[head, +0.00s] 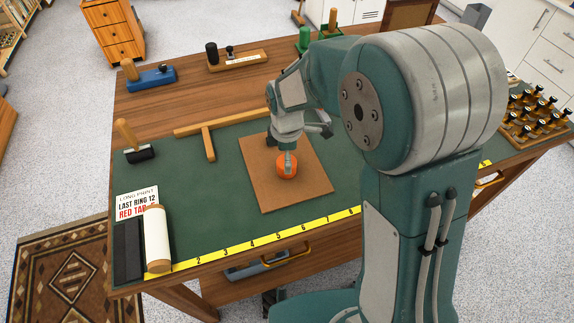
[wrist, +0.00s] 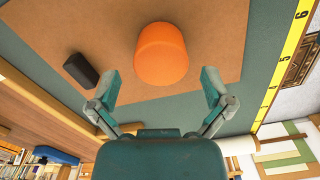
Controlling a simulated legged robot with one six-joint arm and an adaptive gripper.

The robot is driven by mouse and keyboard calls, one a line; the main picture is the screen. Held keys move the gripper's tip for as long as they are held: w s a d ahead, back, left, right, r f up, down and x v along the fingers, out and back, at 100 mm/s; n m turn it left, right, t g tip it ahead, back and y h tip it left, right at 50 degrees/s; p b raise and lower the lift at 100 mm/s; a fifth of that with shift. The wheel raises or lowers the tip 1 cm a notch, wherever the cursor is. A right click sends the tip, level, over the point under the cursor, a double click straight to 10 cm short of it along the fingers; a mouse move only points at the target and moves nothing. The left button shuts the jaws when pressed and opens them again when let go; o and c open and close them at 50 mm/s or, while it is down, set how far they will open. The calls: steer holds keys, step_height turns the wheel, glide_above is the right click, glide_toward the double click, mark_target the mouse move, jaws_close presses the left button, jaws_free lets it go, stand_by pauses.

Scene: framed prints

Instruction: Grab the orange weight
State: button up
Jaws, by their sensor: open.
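The orange weight (head: 287,169) is a short round cylinder on a square brown board (head: 262,197) that lies on the green mat. In the wrist view the orange weight (wrist: 162,54) is just beyond the fingertips, centred between them. My gripper (head: 290,160) is over the weight in the head view and hides part of it. In the wrist view my gripper (wrist: 162,80) is open, with a finger to each side and nothing held.
A small black block (wrist: 81,70) lies on the board left of the weight in the wrist view. A wooden T-square (head: 209,144), a roller (head: 138,153) and a paper roll (head: 157,240) lie to the left. A yellow ruler (head: 265,238) runs along the front edge.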

step_height(320, 180, down, 4)
steer(key=shift+a, duration=0.15)
steer(key=c, duration=1.3)
steer(key=shift+o, duration=0.2)
steer(key=shift+r, duration=0.2)
